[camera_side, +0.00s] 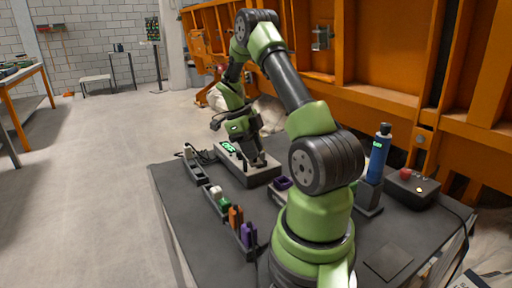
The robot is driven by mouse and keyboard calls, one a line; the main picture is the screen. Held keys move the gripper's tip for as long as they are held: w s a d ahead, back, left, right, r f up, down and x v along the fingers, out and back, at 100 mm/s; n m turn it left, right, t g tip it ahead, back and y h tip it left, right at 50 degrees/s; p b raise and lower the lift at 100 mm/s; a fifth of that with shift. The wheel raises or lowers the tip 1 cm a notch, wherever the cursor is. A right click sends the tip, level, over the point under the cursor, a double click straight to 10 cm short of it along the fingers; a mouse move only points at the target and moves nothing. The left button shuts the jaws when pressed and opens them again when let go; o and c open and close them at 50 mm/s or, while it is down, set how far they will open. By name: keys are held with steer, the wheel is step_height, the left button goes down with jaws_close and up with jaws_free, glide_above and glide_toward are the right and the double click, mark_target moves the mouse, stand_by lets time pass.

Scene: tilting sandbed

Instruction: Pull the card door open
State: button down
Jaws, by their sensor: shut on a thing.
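A low grey box (250,180) with a lit green display (228,147) sits on the dark table, near its far edge. My gripper (258,163) points down at the right part of this box, with its fingertips at the top surface. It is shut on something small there. The held part looks like part of the box, probably the card door, but it is too small and too covered by the fingers to make out. I cannot tell how far the door stands open.
Along the left of the table (170,188) run dark holders with white, green, orange (236,217) and purple (248,236) blocks. A dark purple container (281,184) lies near the box. A blue cylinder (378,155) stands in a holder at right, beside a red-button box (412,187).

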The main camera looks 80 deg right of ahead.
steer(key=shift+w+a+m, duration=0.1)
steer(key=shift+w+m, duration=0.1)
steer(key=shift+m, duration=0.3)
steer(key=c, duration=0.9)
jaws_free()
steer(key=shift+y, duration=0.3)
steer(key=v, duration=1)
steer(key=shift+a, duration=0.1)
steer(key=shift+s, duration=0.1)
